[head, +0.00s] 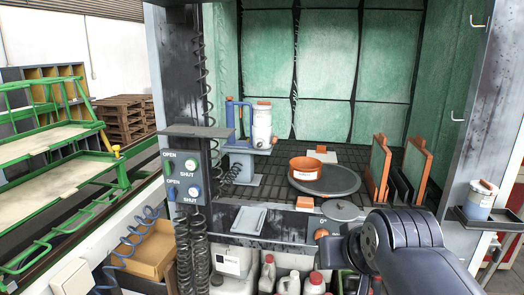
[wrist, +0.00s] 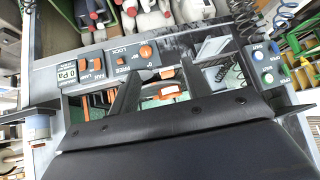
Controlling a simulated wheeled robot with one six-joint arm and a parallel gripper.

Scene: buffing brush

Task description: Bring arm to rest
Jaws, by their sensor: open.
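My dark arm (head: 405,245) is folded in the lower right of the head view, in front of the booth's right side. Its gripper is not visible there. In the wrist view my gripper (wrist: 158,78) shows two dark fingers spread apart, with nothing held between them. An orange piece (wrist: 165,92) shows beyond the gap between the fingers, apart from them. A control strip with orange knobs (wrist: 145,52) lies beyond the fingertips, and the picture there is turned over.
An orange dish (head: 305,168) sits on a dark round plate (head: 340,182) inside the booth. A white canister (head: 262,127) stands to its left. Orange-framed panels (head: 380,165) stand at the right. A button box (head: 187,170) hangs on the left post. Bottles (head: 290,283) stand below.

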